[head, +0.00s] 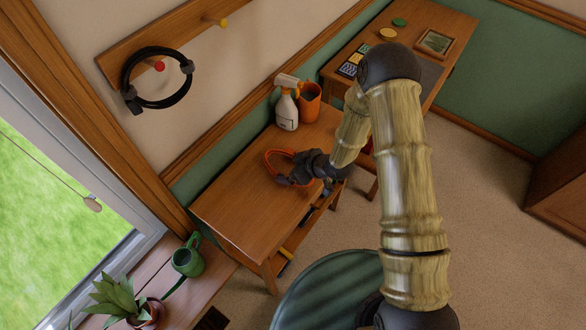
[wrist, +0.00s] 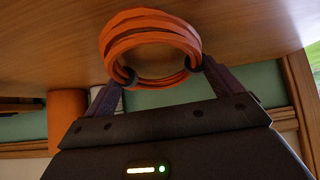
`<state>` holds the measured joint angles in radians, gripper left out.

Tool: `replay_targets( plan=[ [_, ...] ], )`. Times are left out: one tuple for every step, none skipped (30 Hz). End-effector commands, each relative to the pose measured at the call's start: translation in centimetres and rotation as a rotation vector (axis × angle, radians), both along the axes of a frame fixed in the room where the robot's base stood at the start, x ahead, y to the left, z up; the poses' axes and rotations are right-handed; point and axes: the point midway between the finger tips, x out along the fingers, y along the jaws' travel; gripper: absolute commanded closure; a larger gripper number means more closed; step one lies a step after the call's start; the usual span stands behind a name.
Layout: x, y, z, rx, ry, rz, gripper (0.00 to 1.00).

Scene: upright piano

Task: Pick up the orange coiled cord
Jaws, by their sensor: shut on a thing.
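The orange coiled cord (head: 272,164) is at the middle of the small wooden table (head: 245,205) in the head view. My gripper (head: 293,180) is at the cord's near right side, partly hiding it. In the wrist view the cord (wrist: 150,40) is a bundle of several loops. The two fingertips of my gripper (wrist: 166,76) are shut on its near part, one at each side. I cannot tell whether the cord still touches the tabletop.
A white spray bottle (head: 287,105) and an orange cup (head: 309,103) stand at the table's back. A black headset-like loop (head: 157,78) hangs on a wall rack. A green watering can (head: 188,258) and a potted plant (head: 123,302) are on the sill. The table's front left is clear.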

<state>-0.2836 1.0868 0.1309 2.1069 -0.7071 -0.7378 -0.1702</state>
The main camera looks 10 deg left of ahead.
Motion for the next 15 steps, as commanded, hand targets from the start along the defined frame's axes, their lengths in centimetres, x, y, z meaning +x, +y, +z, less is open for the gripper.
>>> replay_targets(
  plan=[
    [0.1,0.0,0.8,0.003,-0.005,-0.001,0.36],
    [0.1,0.0,1.2,0.003,-0.005,-0.001,0.36],
    [0.1,0.0,1.9,0.003,-0.005,-0.001,0.36],
    [0.1,0.1,2.4,0.004,-0.005,0.000,0.36],
    [0.1,0.1,3.0,0.004,-0.006,0.001,0.36],
    [0.1,0.1,3.7,0.004,-0.006,0.001,0.36],
    [0.1,0.0,4.2,0.003,-0.006,0.000,0.36],
    [0.1,0.0,4.8,0.004,-0.006,-0.001,0.36],
    [0.1,0.0,5.5,0.004,-0.005,-0.001,0.36],
    [0.1,0.0,6.0,0.004,-0.006,-0.001,0.36],
    [0.1,0.0,6.5,0.003,-0.005,-0.001,0.36],
    [0.1,0.0,7.1,0.003,-0.005,0.001,0.36],
    [0.1,0.1,7.5,0.004,-0.004,0.001,0.36],
    [0.1,0.0,7.8,0.004,-0.003,0.000,0.36],
    [0.1,0.0,8.2,0.004,-0.003,0.000,0.36]
  ],
)
